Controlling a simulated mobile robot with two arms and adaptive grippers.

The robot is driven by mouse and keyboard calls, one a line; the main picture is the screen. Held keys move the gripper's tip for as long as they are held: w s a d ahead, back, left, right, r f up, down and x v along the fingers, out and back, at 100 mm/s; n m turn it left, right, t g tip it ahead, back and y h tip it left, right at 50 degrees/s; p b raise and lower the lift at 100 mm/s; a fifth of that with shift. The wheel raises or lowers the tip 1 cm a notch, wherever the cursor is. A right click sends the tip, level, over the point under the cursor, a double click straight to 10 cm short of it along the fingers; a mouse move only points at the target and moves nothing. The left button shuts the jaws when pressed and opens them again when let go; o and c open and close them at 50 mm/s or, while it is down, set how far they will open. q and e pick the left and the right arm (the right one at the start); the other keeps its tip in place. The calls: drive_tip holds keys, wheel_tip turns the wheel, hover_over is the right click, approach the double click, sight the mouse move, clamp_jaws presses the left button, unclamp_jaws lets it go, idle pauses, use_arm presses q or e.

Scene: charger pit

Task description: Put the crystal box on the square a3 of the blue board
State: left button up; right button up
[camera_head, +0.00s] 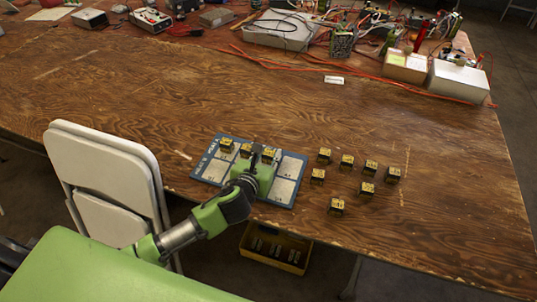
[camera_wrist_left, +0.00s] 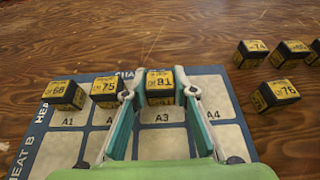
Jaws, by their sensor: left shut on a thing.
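The blue board (camera_head: 206,168) lies near the table's front edge, with pale squares. In the left wrist view the board (camera_wrist_left: 40,129) shows squares lettered A1, A2, A3 and A4. My left gripper (camera_head: 264,157) is shut on a black crystal box with a yellow label (camera_wrist_left: 159,84), which stands upright at the far end of square A3 (camera_wrist_left: 161,116). I cannot tell whether it touches the board. Two similar boxes stand at A1 (camera_wrist_left: 63,95) and A2 (camera_wrist_left: 106,92). Square A4 (camera_wrist_left: 213,113) is bare. My right gripper is not in view.
Several more crystal boxes (camera_head: 347,161) stand loose right of the board. A white folding chair (camera_head: 103,145) is at the front left, and a yellow-rimmed bin (camera_head: 275,247) sits below the table edge. Electronics and orange cables fill the back; the middle table is clear.

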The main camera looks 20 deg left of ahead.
use_arm(q)
drive_tip(key=shift+f, duration=0.15)
drive_tip(key=o, duration=0.9)
drive_tip(key=shift+s+r, duration=0.1)
drive_tip(key=shift+r, duration=0.15)
drive_tip(key=v, duration=1.2)
